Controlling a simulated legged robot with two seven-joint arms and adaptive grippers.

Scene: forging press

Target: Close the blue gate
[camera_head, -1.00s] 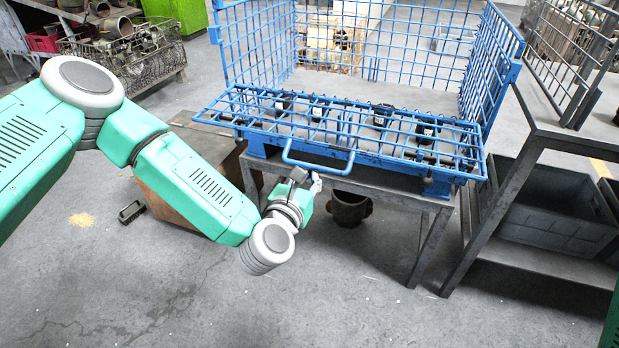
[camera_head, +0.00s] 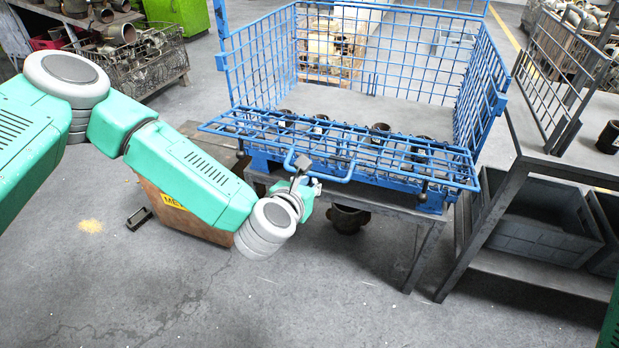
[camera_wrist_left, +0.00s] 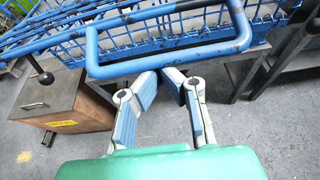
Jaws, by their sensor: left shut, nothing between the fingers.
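The blue gate (camera_head: 262,128) is a mesh panel on the front of a blue wire crate (camera_head: 375,100). It lies folded down, close to flat, sticking out toward me. Its looped blue handle (camera_head: 335,180) juts from the front edge. My left gripper (camera_head: 301,171) is shut and empty at the left part of this handle. In the left wrist view the handle (camera_wrist_left: 170,59) crosses just beyond the fingertips (camera_wrist_left: 164,76); I cannot tell whether they touch. My right gripper is not in view.
The crate stands on a grey metal table (camera_head: 425,240). Dark cylindrical parts (camera_head: 381,130) sit in the crate behind the gate. A brown box (camera_head: 185,212) is below my left arm. A shelf with a grey bin (camera_head: 545,225) stands right. The front floor is clear.

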